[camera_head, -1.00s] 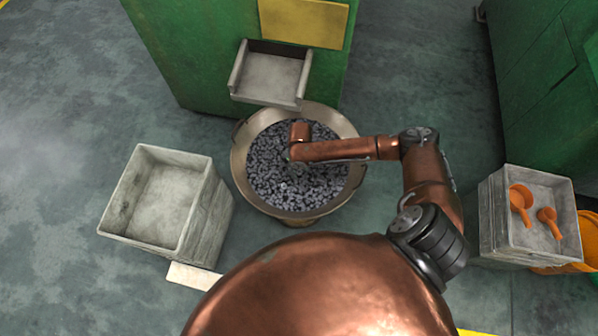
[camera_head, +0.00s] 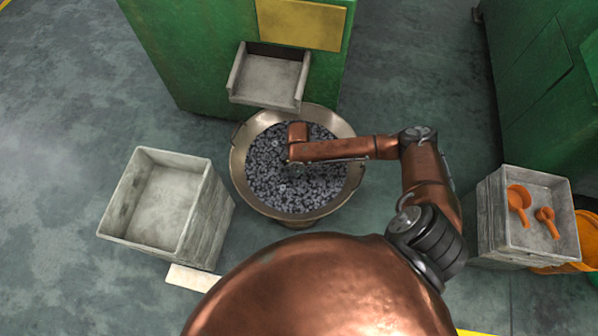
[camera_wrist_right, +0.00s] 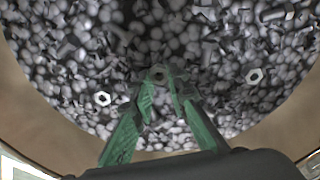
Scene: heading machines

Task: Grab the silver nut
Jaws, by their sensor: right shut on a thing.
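Silver nuts (camera_head: 297,190) fill a wide metal bowl (camera_head: 237,170) in front of the green machine. My right arm reaches over the bowl from the right, and its gripper is mostly hidden under the wrist in the head view. In the right wrist view my right gripper (camera_wrist_right: 160,85) has green fingers pointing into the pile. Its tips are closed around a small silver nut (camera_wrist_right: 158,75). Other loose silver nuts lie on the pile to the left (camera_wrist_right: 102,98) and to the right (camera_wrist_right: 254,76). My left gripper is not in view.
A green machine with a grey chute (camera_head: 268,80) stands behind the bowl. An empty grey crate (camera_head: 205,215) stands on the left. At right, another grey crate (camera_head: 495,225) holds orange scoops (camera_head: 518,200). The floor between the bowl and the right crate is partly clear.

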